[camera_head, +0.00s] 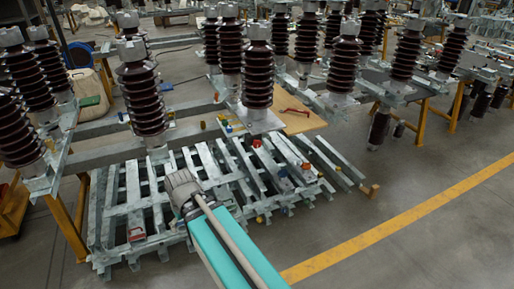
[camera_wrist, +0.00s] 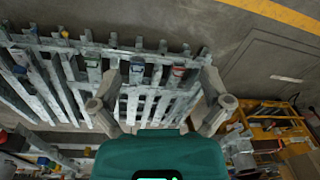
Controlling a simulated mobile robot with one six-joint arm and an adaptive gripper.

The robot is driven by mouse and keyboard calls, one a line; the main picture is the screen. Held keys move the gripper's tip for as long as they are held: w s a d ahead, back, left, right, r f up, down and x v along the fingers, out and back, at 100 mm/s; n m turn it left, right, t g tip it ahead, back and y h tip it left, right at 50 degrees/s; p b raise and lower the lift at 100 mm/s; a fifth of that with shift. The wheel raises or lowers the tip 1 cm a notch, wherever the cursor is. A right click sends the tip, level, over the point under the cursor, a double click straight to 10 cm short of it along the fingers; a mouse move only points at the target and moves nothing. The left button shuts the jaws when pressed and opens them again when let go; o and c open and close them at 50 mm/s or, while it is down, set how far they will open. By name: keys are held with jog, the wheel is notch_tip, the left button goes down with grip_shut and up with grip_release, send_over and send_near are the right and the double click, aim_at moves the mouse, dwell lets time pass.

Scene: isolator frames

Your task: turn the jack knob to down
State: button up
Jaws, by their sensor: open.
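No part is clearly recognisable as the jack knob or its setting. Small coloured pieces sit on the stacked grey steel bars (camera_head: 130,190). In the head view they include a red piece (camera_head: 256,143), a blue piece (camera_head: 284,172) and a red-edged piece (camera_head: 136,233) at the lower left. The wrist view shows a blue piece (camera_wrist: 137,66) and a red piece (camera_wrist: 179,71) between my fingers as seen from the camera. My gripper (camera_wrist: 161,82) is open and empty above the bars. In the head view it (camera_head: 181,184) points away over the stack, its fingers hard to make out.
Brown ribbed insulators (camera_head: 258,75) stand on steel frames behind and left of the stack. A wooden board (camera_head: 300,118) lies behind it. Clear grey floor and a yellow line (camera_head: 400,217) are at right. A yellow cart (camera_wrist: 275,125) shows at right in the wrist view.

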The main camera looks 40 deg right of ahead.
jog(key=w+d+f+n+t+y+b, duration=0.1)
jog(key=w+d+f+t+y+b, duration=0.15)
jog(key=w+b, duration=0.2)
jog(key=w+d+f+t+y+b, duration=0.1)
jog(key=w+d+f+t+b, duration=0.15)
jog(key=w, duration=0.35)
jog(key=m+t+h+b, duration=0.4)
jog(key=t+h+b, duration=0.65)
jog(key=b, duration=0.85)
send_near(258, 146)
jog(key=s+t+y, duration=0.1)
jog(key=s+y, duration=0.1)
jog(key=s, duration=0.1)
jog(key=shift+s+d+f, duration=0.15)
jog(key=shift+s+d, duration=0.05)
jog(key=shift+s, duration=0.05)
jog(key=shift+w, duration=0.1)
jog(key=x, duration=1.3)
jog(key=shift+w+d, duration=0.1)
jog(key=shift+w, duration=0.25)
